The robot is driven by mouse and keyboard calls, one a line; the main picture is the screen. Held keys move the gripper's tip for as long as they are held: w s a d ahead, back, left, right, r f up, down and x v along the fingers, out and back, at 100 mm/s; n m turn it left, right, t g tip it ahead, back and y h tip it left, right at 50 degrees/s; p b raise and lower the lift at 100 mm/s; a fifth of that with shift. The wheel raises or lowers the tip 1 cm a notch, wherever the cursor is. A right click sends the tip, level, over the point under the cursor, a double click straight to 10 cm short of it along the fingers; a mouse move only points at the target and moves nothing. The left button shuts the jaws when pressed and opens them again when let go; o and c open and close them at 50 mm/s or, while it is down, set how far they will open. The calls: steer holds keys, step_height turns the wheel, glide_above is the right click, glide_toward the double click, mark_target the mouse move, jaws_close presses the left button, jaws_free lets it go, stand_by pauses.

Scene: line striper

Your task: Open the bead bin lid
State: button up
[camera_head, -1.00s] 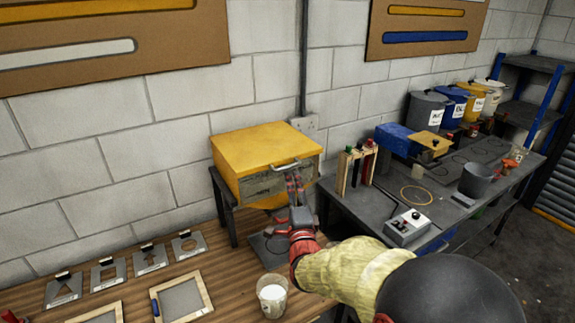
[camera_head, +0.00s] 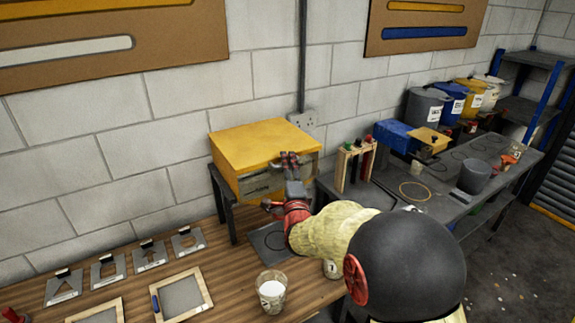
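The bead bin appears to be the yellow box (camera_head: 245,190) with a grey front panel, on a dark stand against the wall. Its yellow lid (camera_head: 260,142) lies flat and looks closed. My gripper (camera_head: 289,160) is at the lid's front edge, to the right of its middle, where the handle is. The fingers hide the handle, so I cannot tell whether they grip it or only sit in front of it. My arm reaches in from the lower right and covers part of the bin's front.
A glass of white material (camera_head: 271,290) stands on the wooden table (camera_head: 228,277) below my arm. Metal stencil plates (camera_head: 108,272) and framed screens (camera_head: 182,296) lie to the left. A grey bench (camera_head: 440,187) with a rack (camera_head: 354,165) and several buckets (camera_head: 425,108) stands to the right.

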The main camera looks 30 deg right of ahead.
steer(key=shift+c, duration=1.1)
steer(key=c, duration=0.4)
jaws_close()
